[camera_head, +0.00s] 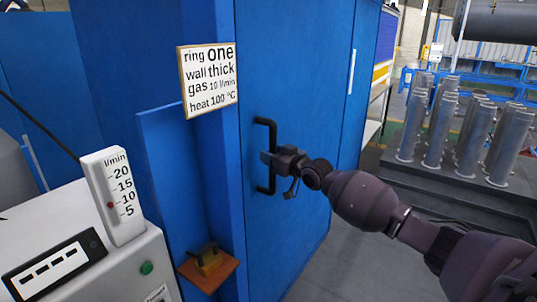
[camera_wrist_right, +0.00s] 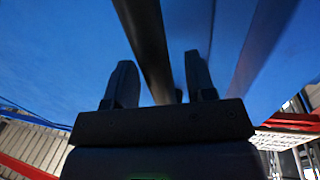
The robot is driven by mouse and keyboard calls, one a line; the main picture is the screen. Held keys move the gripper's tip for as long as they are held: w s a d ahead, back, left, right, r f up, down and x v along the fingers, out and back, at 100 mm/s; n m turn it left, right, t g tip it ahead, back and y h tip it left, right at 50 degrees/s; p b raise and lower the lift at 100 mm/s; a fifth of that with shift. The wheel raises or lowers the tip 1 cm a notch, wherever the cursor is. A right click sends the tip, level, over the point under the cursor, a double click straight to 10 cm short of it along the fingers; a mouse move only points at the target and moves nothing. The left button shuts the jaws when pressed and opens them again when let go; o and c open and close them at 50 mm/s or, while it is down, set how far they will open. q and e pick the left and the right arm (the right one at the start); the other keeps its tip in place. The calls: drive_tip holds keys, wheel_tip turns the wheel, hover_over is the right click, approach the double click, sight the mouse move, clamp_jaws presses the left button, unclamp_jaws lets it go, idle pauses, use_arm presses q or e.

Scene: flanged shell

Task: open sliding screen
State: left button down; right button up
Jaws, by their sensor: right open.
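The sliding screen (camera_head: 300,75) is a tall blue panel on the right of a blue cabinet. A black bar handle (camera_head: 271,185) stands upright near its left edge. My right gripper (camera_head: 268,158) is at the handle, at about its middle height. In the right wrist view the dark handle bar (camera_wrist_right: 148,45) runs between the two fingers of the open right gripper (camera_wrist_right: 160,85). Whether a finger touches the bar I cannot tell. My left gripper is not in view.
A sign (camera_head: 208,80) hangs left of the handle. A small orange shelf (camera_head: 209,272) with a dark-handled object sits below. A white machine (camera_head: 90,245) with a flow gauge (camera_head: 113,195) stands at front left. Several metal cylinders (camera_head: 450,130) stand on a dark platform at right.

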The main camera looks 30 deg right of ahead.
drive_tip(key=shift+w+a, duration=0.15)
drive_tip(key=shift+w, duration=0.75)
drive_tip(key=shift+c, duration=0.4)
clamp_jaws()
